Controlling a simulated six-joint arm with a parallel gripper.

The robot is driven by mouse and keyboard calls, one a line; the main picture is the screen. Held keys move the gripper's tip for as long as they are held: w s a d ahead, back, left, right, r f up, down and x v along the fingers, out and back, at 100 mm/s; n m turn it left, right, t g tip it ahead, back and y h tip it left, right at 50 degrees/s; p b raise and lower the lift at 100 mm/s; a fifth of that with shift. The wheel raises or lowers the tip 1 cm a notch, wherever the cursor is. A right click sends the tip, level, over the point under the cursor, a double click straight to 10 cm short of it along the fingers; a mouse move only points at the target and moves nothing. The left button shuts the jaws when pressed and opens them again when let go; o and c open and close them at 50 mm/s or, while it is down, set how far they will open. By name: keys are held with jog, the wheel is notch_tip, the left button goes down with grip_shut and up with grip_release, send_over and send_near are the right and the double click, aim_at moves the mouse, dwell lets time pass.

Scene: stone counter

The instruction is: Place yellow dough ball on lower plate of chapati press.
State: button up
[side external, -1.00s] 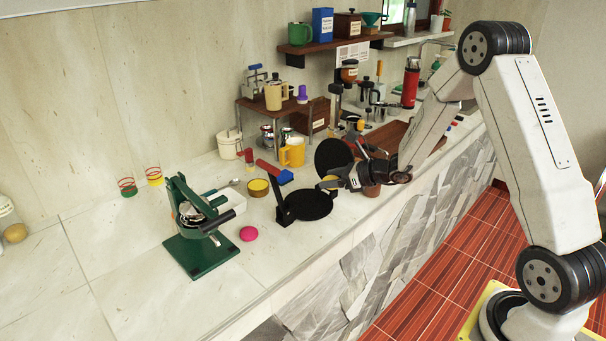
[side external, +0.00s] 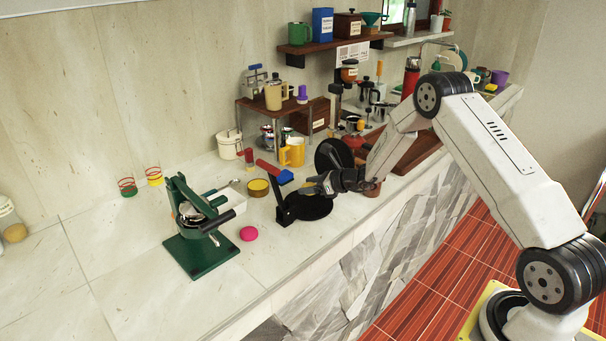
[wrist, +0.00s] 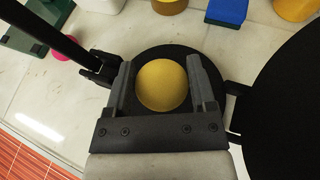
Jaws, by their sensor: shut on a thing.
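The yellow dough ball (wrist: 162,85) sits between the two fingers of my gripper (wrist: 160,62), which is shut on it. In the side view the gripper (side external: 318,188) is low over the black lower plate (side external: 310,209) of the chapati press, and its fingers mostly hide the ball. In the wrist view the lower plate (wrist: 212,60) lies behind the ball; I cannot tell whether they touch. The round upper plate (side external: 333,154) stands open on the far side, and it also shows in the wrist view (wrist: 285,110). The press's lever (wrist: 45,35) rises on the opposite side.
A green press (side external: 202,250) and a pink dough ball (side external: 249,233) are left of the chapati press. A yellow round tin (side external: 258,188), a blue block (side external: 285,177) and a yellow mug (side external: 292,153) stand behind it. The counter's front strip is fairly clear.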

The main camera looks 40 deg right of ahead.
aim_at(308, 202)
jog(key=shift+w+f, duration=0.1)
jog(key=shift+w+f, duration=0.25)
jog(key=shift+f, duration=1.55)
jog(key=shift+f, duration=0.1)
jog(key=o, duration=1.2)
